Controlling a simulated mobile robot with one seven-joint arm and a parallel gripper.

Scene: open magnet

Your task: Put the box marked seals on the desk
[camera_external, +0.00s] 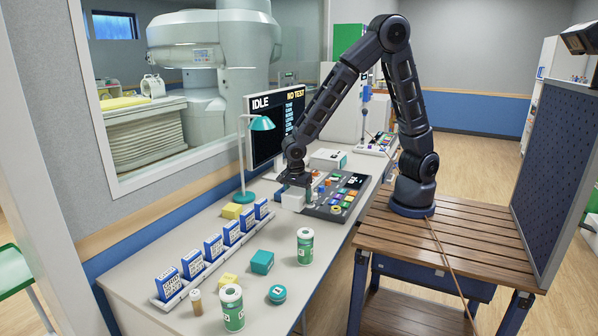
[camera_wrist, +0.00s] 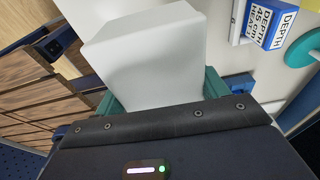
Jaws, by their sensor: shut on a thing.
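A plain white box (camera_external: 292,200) is between the fingers of my gripper (camera_external: 294,184), low over the desk (camera_external: 200,262) just left of the control panel. I cannot tell whether it touches the desk top. In the wrist view the white box (camera_wrist: 145,65) fills the space between my teal gripper fingers (camera_wrist: 160,98), which are shut on it. No lettering shows on its visible faces, so I cannot read whether it is marked seals. A second white box (camera_external: 328,159) with a dark mark stands farther back on the desk.
A control panel (camera_external: 338,195) lies right of my gripper, and a teal lamp (camera_external: 246,170) stands left. Blue-white cards (camera_external: 214,247) line the window side. Green-white jars (camera_external: 305,247), a teal box (camera_external: 262,262) and a teal puck (camera_external: 277,294) stand nearer. Clear desk lies between.

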